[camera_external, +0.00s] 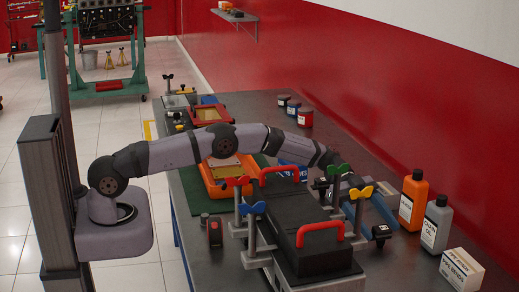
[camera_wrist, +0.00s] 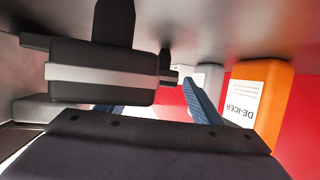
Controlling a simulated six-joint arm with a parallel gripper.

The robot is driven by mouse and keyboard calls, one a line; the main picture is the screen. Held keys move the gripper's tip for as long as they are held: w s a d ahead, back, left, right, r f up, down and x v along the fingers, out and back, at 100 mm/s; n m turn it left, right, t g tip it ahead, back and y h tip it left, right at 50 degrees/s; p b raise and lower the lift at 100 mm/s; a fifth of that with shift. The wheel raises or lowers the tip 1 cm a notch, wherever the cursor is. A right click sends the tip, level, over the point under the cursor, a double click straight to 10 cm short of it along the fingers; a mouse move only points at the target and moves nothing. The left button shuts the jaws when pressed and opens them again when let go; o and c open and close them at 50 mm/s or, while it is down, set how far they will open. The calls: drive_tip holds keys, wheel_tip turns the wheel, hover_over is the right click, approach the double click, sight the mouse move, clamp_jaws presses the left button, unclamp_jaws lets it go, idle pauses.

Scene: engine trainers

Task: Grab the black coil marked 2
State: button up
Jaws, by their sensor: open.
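A small black coil (camera_external: 380,232) with a pale mark stands at the right of the black engine block in the external view. A black block with a grey band (camera_wrist: 100,75), which looks like a coil, is close up at the left of the upside-down wrist view; I can read no number on it. My gripper (camera_external: 380,210) has blue fingers, reaches past the clamps and hangs close to the coil. In the wrist view the fingers of my gripper (camera_wrist: 152,105) are apart, with nothing clearly between them. The black block partly hides the left finger.
Clamps with coloured wing nuts surround the engine block (camera_external: 320,265), which has red handles. An orange de-icer bottle (camera_external: 413,200), a grey bottle (camera_external: 436,224) and a white box (camera_external: 462,268) stand at the right. Another small dark part (camera_external: 214,232) stands left of the block.

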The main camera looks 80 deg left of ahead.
drive_tip(key=c, duration=1)
drive_tip(key=shift+r, duration=0.1)
wheel_tip(320, 180, up, 10)
drive_tip(key=b, duration=0.1)
drive_tip(key=shift+b, duration=0.3)
